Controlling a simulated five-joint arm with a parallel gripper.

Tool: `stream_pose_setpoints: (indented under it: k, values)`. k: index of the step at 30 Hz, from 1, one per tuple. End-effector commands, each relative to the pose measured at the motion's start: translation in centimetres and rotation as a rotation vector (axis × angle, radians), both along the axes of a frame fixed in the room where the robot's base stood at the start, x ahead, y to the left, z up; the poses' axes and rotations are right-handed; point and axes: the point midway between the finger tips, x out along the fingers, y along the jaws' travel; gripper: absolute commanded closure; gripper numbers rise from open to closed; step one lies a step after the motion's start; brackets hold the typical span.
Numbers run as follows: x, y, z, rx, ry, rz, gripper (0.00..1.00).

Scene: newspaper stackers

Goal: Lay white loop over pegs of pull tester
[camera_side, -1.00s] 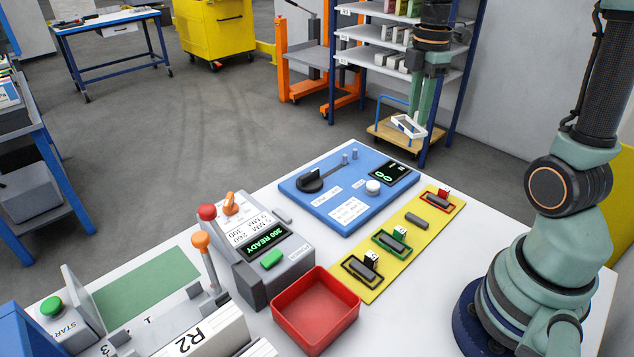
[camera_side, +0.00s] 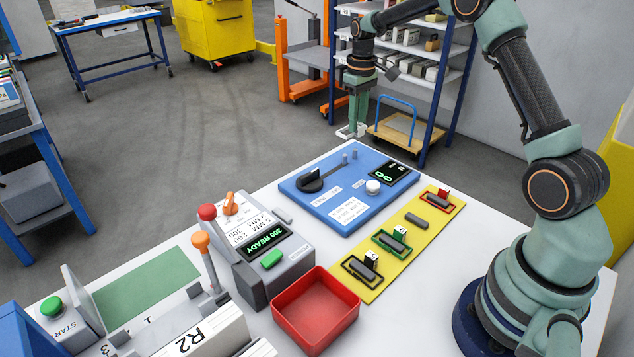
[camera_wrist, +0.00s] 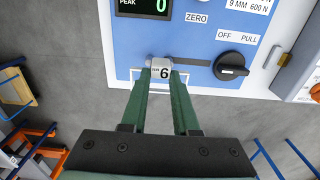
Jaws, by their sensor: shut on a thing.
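My gripper (camera_side: 359,131) is shut on the white loop (camera_side: 345,131) and holds it in the air behind the far edge of the blue pull tester (camera_side: 320,205). Two short grey pegs (camera_side: 350,156) stand near the tester's far edge, apart from the loop in the side view. In the wrist view, a white tag marked 6 (camera_wrist: 162,71) sits between the tips of my gripper (camera_wrist: 160,76). Thin white sides of the loop show beside the fingers. The tester (camera_wrist: 195,45) lies beyond; the pegs are not clear there. The dark OFF/PULL knob (camera_wrist: 231,67) is to the right.
A yellow strip (camera_side: 374,288) holds black, green and red loops on grey blocks, plus one bare block (camera_side: 416,221). A red bin (camera_side: 315,312) and a grey machine (camera_side: 262,255) stand nearer. Space above the tester is clear. A shelf rack (camera_side: 440,100) stands behind.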

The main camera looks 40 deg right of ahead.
Motion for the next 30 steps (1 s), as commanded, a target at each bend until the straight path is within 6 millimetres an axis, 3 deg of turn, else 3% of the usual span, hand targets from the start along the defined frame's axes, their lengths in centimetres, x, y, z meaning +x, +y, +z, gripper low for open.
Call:
stream_pose_setpoints:
  k: [11, 30]
  values:
    - [0.0, 0.0, -0.2, 0.0, 0.001, 0.001, 1.0]
    - [-0.1, 0.0, -4.9, 0.001, 0.002, 0.001, 1.0]
